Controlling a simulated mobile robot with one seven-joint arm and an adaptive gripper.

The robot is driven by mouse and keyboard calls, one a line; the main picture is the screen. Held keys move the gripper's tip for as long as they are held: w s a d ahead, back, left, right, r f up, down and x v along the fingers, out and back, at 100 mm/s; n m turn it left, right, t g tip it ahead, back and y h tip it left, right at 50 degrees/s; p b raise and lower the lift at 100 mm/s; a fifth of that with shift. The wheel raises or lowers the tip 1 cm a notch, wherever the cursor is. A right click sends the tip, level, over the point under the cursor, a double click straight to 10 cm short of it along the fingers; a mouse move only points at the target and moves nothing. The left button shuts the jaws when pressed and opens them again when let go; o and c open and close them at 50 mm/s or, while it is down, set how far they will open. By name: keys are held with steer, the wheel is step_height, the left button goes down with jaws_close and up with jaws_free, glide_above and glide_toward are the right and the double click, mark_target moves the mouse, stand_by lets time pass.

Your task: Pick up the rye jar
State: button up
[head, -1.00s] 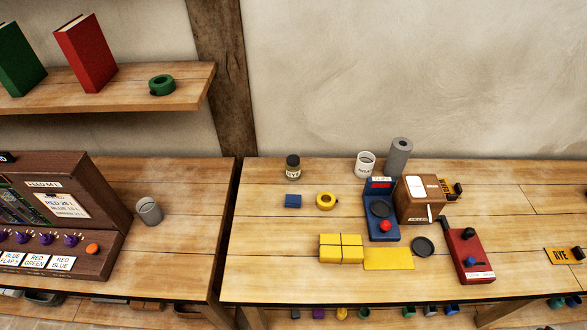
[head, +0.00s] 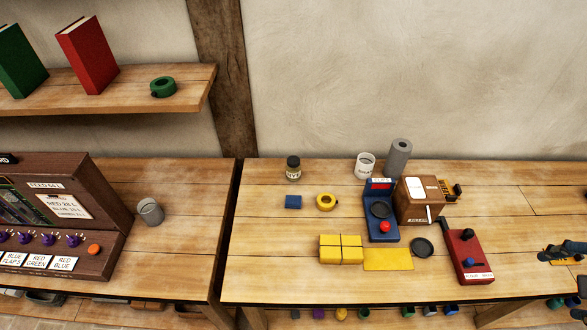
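A small glass jar (head: 293,168) with a dark lid and a pale label stands upright at the back left of the right-hand bench. Its label is too small to read for certain. A yellow piece (head: 566,261), whose RYE label showed earlier, lies at the right edge of the view, now mostly covered. My gripper (head: 550,253) is dark and sits over that piece, far to the right of the glass jar. Its fingers are small and partly cut off by the picture edge, so I cannot tell whether they are open or whether they touch it.
Bare wood surrounds the glass jar.

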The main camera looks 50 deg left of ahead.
steer(key=w+a+g+p, duration=0.1)
steer(key=w+a, duration=0.9)
steer(key=a, duration=0.3)
steer(key=w+a+g+p, duration=0.1)
steer(key=w+a, duration=0.9)
steer(key=a, duration=0.2)
steer(key=w+a+f+g, duration=0.1)
steer(key=w+a+f, duration=0.1)
steer(key=a, duration=0.5)
steer(key=w+a+f, duration=0.2)
steer(key=a+f, duration=0.1)
steer(key=a, duration=0.3)
steer(key=g+p, duration=0.2)
steer(key=p, duration=0.1)
glide_above(293, 160)
steer(key=shift+n+h, duration=0.3)
steer(key=f, duration=2.7)
steer(key=shift+w+d+f, duration=0.1)
steer(key=shift+w+f, duration=0.1)
steer(key=shift+f, duration=0.2)
steer(key=shift+s+f, duration=0.1)
steer(key=shift+f, duration=0.05)
steer(key=shift+f, duration=0.15)
